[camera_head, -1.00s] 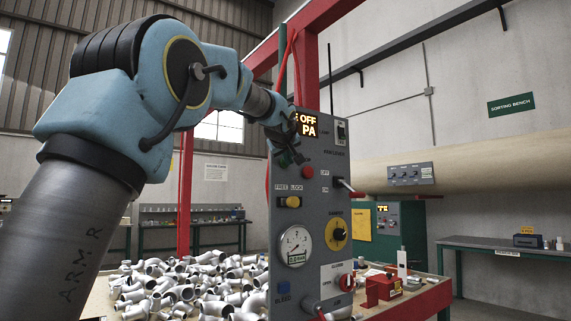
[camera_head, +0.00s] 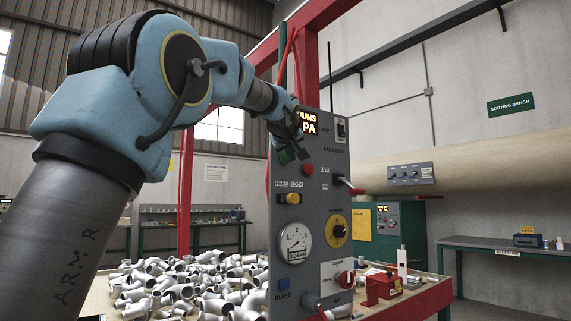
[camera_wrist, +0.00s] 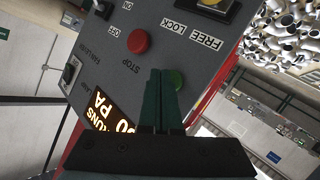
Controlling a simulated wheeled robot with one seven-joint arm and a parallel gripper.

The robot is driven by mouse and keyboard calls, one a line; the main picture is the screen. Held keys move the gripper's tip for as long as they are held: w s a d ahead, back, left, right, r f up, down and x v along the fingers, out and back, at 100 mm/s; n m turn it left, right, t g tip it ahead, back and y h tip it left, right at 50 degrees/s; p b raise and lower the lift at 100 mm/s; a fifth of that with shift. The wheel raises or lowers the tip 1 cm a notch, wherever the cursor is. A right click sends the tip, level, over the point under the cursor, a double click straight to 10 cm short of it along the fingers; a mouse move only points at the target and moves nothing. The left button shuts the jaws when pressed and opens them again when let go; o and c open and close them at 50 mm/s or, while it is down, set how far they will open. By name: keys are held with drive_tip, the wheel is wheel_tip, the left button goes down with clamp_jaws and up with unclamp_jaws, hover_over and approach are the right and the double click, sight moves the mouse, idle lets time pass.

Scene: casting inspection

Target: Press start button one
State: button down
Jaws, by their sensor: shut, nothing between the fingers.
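A grey control panel (camera_head: 318,200) stands upright ahead of me. In the wrist view, a round green button (camera_wrist: 175,79) shows on the panel, partly behind my fingertips; no label on it is readable. A red button marked STOP (camera_wrist: 139,41) is beside it, and it also shows in the head view (camera_head: 307,169). My gripper (camera_wrist: 161,72) is shut and empty, its dark green fingers pointing at the panel right at the green button. I cannot tell whether they touch it. The lit display (camera_head: 308,122) reads RUNS and PA, partly hidden by my gripper in the head view.
Metal pipe fittings (camera_head: 190,283) lie heaped at the left.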

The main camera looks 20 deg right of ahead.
drive_tip(key=shift+s, duration=0.1)
drive_tip(key=s+b, duration=0.2)
drive_tip(key=s+d+b, duration=0.1)
drive_tip(key=s, duration=0.1)
drive_tip(key=shift+s+b, duration=0.35)
drive_tip(key=shift+b, duration=0.05)
idle(0.8)
